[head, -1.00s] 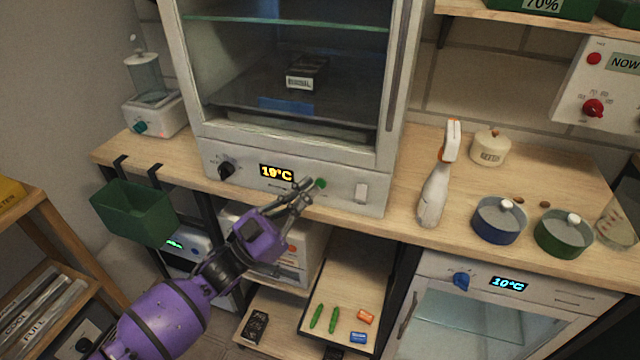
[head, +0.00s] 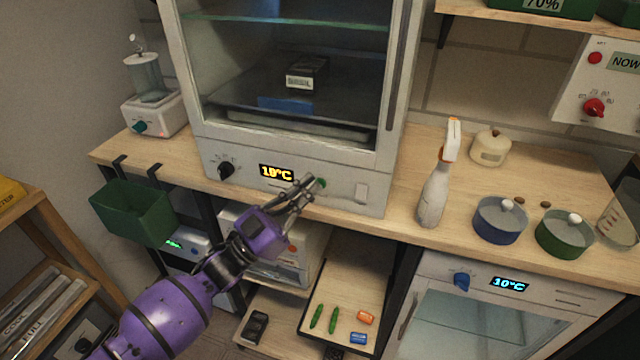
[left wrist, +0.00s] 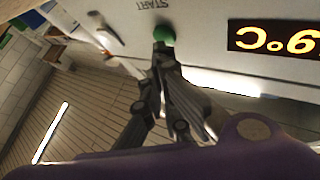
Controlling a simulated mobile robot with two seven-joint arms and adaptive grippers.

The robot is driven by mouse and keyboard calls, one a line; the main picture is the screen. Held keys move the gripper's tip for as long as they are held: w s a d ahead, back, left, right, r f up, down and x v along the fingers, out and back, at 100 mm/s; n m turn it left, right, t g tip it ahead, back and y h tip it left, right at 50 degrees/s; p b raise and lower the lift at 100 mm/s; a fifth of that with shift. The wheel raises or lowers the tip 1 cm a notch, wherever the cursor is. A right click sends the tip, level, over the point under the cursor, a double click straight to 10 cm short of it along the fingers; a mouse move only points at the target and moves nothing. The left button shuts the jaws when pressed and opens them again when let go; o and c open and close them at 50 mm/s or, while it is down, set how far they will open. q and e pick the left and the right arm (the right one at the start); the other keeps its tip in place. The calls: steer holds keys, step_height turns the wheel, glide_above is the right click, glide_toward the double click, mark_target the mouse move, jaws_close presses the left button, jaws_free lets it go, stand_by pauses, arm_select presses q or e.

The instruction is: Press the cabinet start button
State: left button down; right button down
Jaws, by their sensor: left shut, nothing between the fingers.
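The green start button (head: 320,183) is on that panel, right of the display. My left gripper (head: 312,183) is shut and empty, with its fingertips at the button. In the left wrist view the green button (left wrist: 164,34) sits by the word START, right at the fingertips (left wrist: 161,48). I cannot tell whether the button is pushed in. My right gripper is not in view.
A spray bottle (head: 435,190), a blue pot (head: 500,221) and a green pot (head: 564,234) stand on the bench at right. A green bin (head: 134,212) hangs at the left edge. Below is a shelf board (head: 345,280) with small items.

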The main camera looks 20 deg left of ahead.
arm_select(q)
steer(key=shift+w, duration=0.35)
arm_select(e)
steer(key=shift+s+f, duration=0.1)
steer(key=shift+f, duration=0.05)
arm_select(q)
steer(key=shift+s, duration=0.15)
stand_by(0.5)
steer(key=shift+s, duration=0.65)
arm_select(e)
steer(key=shift+w+r, duration=0.35)
steer(key=shift+r, duration=0.15)
